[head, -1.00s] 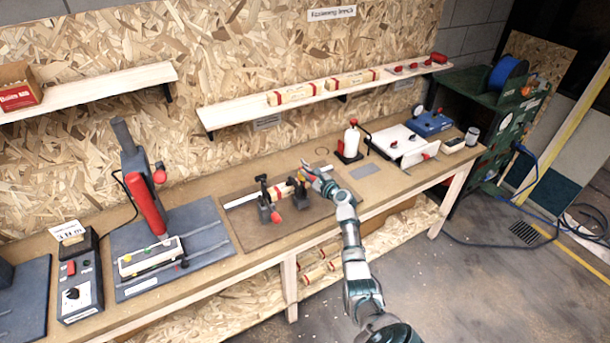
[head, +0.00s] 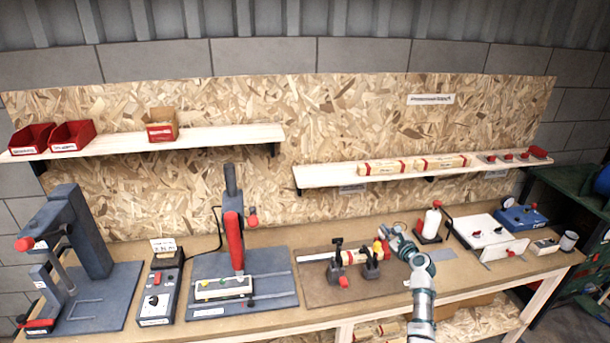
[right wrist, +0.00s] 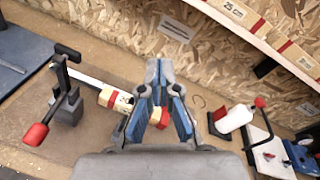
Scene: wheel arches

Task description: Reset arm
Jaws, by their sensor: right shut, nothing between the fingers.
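My right gripper (head: 383,235) is over the workbench, at the right end of the clamping fixture. Its fingers (right wrist: 158,85) are closed together in the right wrist view, with nothing held. A wooden piece with red bands (head: 353,257) lies in the fixture, between two dark toggle clamps, the left one (head: 337,266) and the right one (head: 370,266). In the right wrist view the piece (right wrist: 118,101) shows partly behind my fingers, which hide its middle. The red-tipped left clamp (right wrist: 66,103) stands left of my fingers there. My left gripper is not in view.
A white bottle on a stand (head: 432,222) is right of my gripper. A press with a red lever (head: 233,240) and a control box (head: 160,290) stand to the left. The wall shelf (head: 330,181) runs above. Bare bench (head: 455,272) lies right of my arm.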

